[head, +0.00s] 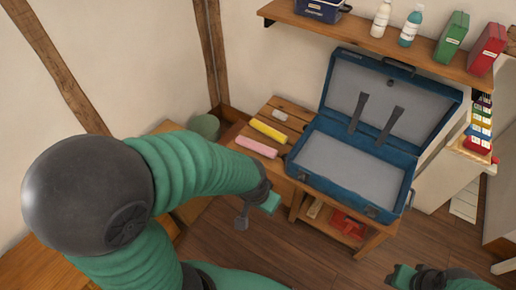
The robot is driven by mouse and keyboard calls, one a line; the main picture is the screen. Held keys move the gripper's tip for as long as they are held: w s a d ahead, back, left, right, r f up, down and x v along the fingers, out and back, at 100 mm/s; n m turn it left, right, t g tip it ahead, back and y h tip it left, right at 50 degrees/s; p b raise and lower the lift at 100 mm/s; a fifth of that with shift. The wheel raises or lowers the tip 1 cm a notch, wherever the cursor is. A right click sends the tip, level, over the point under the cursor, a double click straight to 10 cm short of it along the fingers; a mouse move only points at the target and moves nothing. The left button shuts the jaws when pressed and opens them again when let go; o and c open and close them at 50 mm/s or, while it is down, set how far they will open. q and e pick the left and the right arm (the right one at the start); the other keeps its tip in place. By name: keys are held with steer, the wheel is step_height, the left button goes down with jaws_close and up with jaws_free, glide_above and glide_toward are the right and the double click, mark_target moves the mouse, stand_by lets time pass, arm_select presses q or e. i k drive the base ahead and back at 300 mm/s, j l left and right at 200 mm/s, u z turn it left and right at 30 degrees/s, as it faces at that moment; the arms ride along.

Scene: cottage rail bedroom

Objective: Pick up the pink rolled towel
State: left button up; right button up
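The pink rolled towel (256,147) lies on the slatted wooden bench top (288,107), to the left of the open blue case. A yellow rolled towel (267,131) lies just behind it, roughly parallel. My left gripper (256,212) is in front of and below the pink towel in the picture, apart from it. Its fingers look spread, with nothing between them. My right gripper (402,275) is at the bottom right, far from the towels; its finger gap is not clear.
An open blue case (300,161) with a grey lining stands right of the towels, lid up. A small pale roll (280,115) lies behind the yellow towel. A wall shelf (350,33) with bottles and boxes hangs above. A green bin (206,126) stands left. The floor in front is clear.

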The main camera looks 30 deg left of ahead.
mark_target(264, 150)
steer(key=i+j+u, duration=1.15)
steer(key=i+j, duration=0.05)
steer(key=i, duration=0.1)
